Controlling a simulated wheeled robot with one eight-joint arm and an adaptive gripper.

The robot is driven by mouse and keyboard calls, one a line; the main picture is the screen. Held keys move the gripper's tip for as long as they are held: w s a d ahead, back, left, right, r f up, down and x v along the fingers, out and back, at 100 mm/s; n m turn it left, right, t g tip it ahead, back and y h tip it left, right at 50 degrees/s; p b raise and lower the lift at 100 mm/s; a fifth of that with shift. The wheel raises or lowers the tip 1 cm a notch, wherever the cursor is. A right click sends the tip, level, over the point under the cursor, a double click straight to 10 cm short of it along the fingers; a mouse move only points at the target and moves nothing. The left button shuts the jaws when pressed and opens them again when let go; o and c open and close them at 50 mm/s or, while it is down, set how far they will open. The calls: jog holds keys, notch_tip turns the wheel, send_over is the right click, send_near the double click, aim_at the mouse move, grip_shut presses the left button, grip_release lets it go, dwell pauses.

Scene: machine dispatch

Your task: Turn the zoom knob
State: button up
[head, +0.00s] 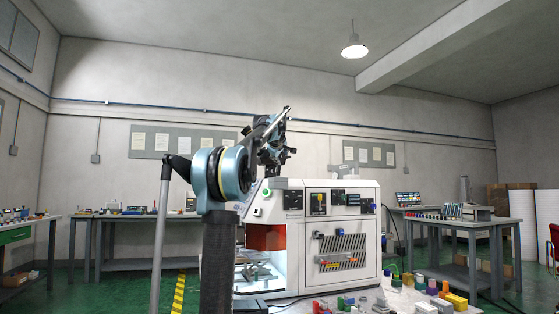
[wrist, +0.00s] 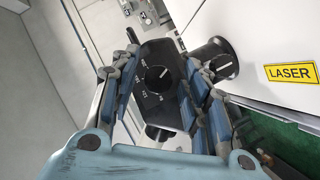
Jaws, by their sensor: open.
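In the wrist view a round black knob (wrist: 157,78) with a white pointer line sits on a dark plate (wrist: 150,98) with pale scale marks. It appears to be the zoom knob, though no name on it is readable. My gripper (wrist: 158,52) is open, with one finger on each side of the knob and plate. I cannot tell whether either finger touches them. In the head view my gripper (head: 275,150) is above the left part of the white machine (head: 300,197). The knob cannot be made out there.
A second black knob (wrist: 217,57) protrudes close to my right finger, beside a yellow LASER label (wrist: 291,73). In the head view, colored blocks (head: 440,298) lie on a bench in front of the machine. A workbench (head: 465,222) stands at right.

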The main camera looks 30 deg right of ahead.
jog(key=shift+w+d, duration=0.15)
jog(key=shift+w, duration=0.05)
jog(key=shift+c, duration=0.6)
grip_shut()
jog(key=shift+f, duration=0.1)
jog(key=m+y, duration=0.2)
jog(key=m, duration=0.1)
jog(key=shift+d+y, duration=0.1)
jog(key=shift+y, duration=0.2)
jog(key=m+y, duration=0.3)
jog(key=shift+s, duration=0.1)
jog(key=m+y, duration=0.3)
jog(key=shift+m+t, duration=0.4)
jog(key=shift+m+t+y, duration=0.5)
jog(key=shift+m+y, duration=0.5)
jog(key=shift+m, duration=0.4)
